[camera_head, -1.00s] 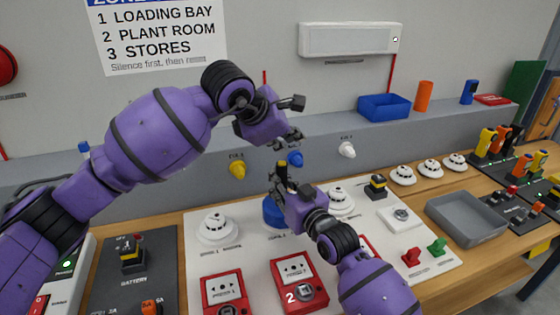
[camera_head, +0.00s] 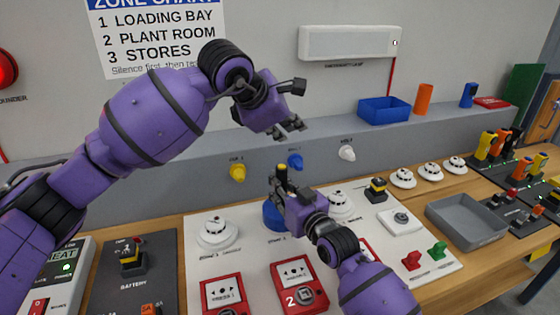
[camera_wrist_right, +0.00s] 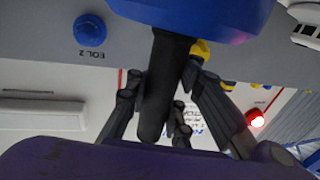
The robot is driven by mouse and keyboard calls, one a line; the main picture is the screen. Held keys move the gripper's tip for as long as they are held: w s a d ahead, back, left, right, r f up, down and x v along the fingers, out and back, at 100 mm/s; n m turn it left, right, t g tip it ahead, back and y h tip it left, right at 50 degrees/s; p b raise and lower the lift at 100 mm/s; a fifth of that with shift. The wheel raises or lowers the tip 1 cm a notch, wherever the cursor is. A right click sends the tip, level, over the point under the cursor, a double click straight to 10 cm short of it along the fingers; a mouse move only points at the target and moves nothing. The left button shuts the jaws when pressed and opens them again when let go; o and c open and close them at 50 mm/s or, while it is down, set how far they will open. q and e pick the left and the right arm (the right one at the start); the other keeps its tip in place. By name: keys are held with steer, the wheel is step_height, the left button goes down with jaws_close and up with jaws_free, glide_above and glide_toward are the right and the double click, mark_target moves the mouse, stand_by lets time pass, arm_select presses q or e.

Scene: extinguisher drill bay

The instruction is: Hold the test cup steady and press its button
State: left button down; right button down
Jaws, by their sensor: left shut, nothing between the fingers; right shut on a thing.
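The test cup (camera_head: 273,214) is blue and stands at the back of the white board, partly hidden by my right gripper. In the right wrist view its blue body (camera_wrist_right: 200,12) fills the top edge, and a dark handle (camera_wrist_right: 158,90) runs from it. My right gripper (camera_head: 283,188) is shut on this handle, with fingers on both sides of it. A small yellow tip (camera_head: 282,168) shows just above the gripper; I cannot tell whether it is the button. My left gripper (camera_head: 293,128) is shut and empty, above the cup and apart from it.
White detectors stand on both sides, one at the left (camera_head: 217,232). Two red call points (camera_head: 300,285) lie in front. Yellow, blue and white wall pieces (camera_head: 237,173) are behind. A grey tray (camera_head: 466,220) is at the right. The sounder (camera_head: 5,68) glows red.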

steer(key=c, duration=1.5)
jaws_free()
steer(key=shift+o, duration=0.2)
steer(key=shift+s, duration=0.1)
